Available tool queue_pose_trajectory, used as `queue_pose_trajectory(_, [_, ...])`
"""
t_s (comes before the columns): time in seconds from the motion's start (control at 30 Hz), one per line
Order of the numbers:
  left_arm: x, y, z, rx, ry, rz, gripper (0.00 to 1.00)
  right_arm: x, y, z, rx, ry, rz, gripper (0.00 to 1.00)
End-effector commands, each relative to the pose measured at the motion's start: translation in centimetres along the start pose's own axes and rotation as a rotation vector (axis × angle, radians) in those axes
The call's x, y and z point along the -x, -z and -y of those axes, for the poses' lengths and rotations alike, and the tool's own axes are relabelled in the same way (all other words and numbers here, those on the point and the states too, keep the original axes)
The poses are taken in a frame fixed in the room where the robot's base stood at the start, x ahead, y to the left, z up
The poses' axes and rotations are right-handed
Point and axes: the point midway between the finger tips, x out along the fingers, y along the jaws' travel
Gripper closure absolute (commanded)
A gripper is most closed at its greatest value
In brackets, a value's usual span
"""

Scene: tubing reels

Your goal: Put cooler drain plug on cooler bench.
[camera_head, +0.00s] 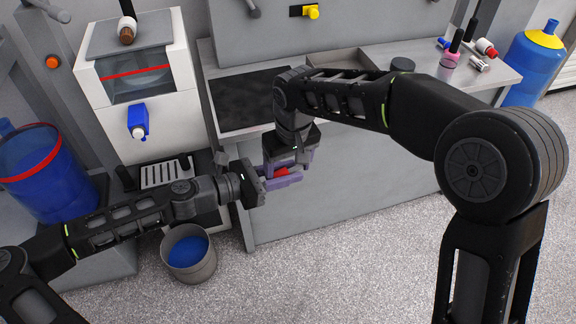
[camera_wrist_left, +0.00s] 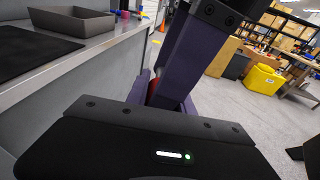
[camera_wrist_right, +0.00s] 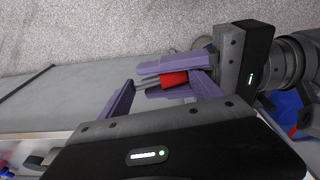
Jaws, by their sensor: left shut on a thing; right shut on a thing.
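The drain plug appears to be the small red piece (camera_head: 282,171) between my two grippers, in front of the bench. In the right wrist view, the red part (camera_wrist_right: 173,79) has grey prongs beside it. My left gripper (camera_head: 284,180) reaches in from the left and is shut on it. My right gripper (camera_head: 291,158) comes down from above and is shut on it too. Purple fingers hide much of the plug; only a sliver of red (camera_wrist_left: 153,88) shows in the left wrist view. The grey bench (camera_head: 350,190) has a dark mat (camera_head: 250,98) on top.
A grey tray (camera_head: 352,60) and several small tools sit farther right on the bench. A white water cooler (camera_head: 150,100) with a blue tap (camera_head: 138,121) stands left. A bucket (camera_head: 190,268) of blue liquid is on the floor. Blue jugs (camera_head: 48,190) (camera_head: 530,68) stand at either side.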

Motion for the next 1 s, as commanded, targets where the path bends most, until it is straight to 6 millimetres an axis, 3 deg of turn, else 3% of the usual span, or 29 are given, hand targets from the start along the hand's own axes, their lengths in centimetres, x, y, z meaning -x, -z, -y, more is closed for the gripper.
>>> queue_pose_trajectory(0.43, [0.00, -0.01, 0.00, 0.000, 0.000, 0.000, 1.00, 0.02, 0.01, 0.00, 0.000, 0.000, 0.000, 0.70])
queue_pose_trajectory(0.47, [0.00, -0.02, 0.00, 0.000, 0.000, 0.000, 0.71, 0.05, 0.03, 0.00, 0.000, 0.000, -0.001, 0.71])
queue_pose_trajectory(0.5, [0.00, -0.02, 0.00, 0.000, 0.000, 0.000, 0.68, 0.05, 0.03, 0.00, 0.000, 0.000, -0.001, 0.71])
queue_pose_trajectory(0.77, [0.00, -0.01, 0.00, 0.000, 0.000, 0.000, 0.47, 0.04, 0.02, 0.00, 0.000, 0.000, -0.001, 0.71])
queue_pose_trajectory(1.0, [0.02, 0.00, 0.00, 0.000, 0.000, 0.000, 0.46, 0.04, 0.02, 0.00, 0.000, 0.000, -0.001, 0.71])
